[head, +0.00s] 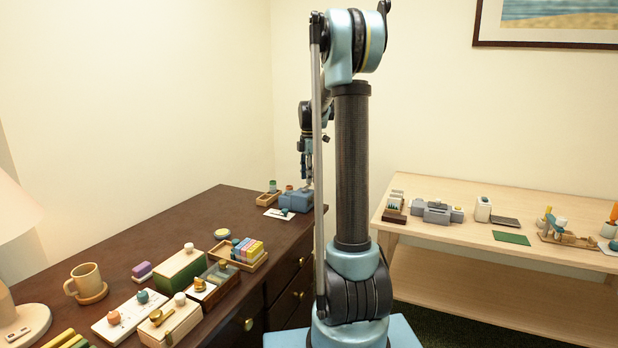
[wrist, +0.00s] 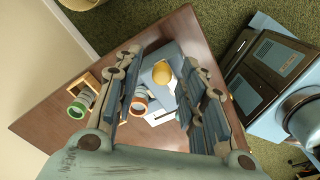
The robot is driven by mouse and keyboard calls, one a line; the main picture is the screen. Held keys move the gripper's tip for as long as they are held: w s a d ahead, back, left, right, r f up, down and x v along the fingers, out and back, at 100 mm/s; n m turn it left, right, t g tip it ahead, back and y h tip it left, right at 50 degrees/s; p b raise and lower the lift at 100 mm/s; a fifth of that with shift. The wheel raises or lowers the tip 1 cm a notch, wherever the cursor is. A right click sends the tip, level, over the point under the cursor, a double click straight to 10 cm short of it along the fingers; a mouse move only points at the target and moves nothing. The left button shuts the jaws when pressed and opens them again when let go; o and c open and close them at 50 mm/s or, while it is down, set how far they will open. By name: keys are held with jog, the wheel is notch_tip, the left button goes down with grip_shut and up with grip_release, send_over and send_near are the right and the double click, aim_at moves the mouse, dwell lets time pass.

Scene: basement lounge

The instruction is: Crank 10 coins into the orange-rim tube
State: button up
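In the wrist view, the orange-rim tube (wrist: 139,103) stands by a blue-grey coin device (wrist: 153,77), partly covered by my left finger. A round gold knob (wrist: 162,71) on the device shows between the fingers, with visible gaps on both sides. My gripper (wrist: 164,61) is open and points down over the device, holding nothing that I can see. In the head view, the gripper (head: 308,178) is small and just above the device (head: 296,200) at the dresser's far end. I see no loose coins, and the tube's contents cannot be made out.
A green-rim tube (wrist: 77,107) stands by a wooden tray (wrist: 87,84). A white card (wrist: 160,117) lies beside the device. The dresser (head: 165,225) carries boxes and a mug (head: 86,281) nearer me. A pale table (head: 465,240) with other devices stands right. The dresser's far middle is clear.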

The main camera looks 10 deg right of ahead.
jog(key=shift+r, duration=0.1)
notch_tip(320, 180, up, 12)
dwell(0.5)
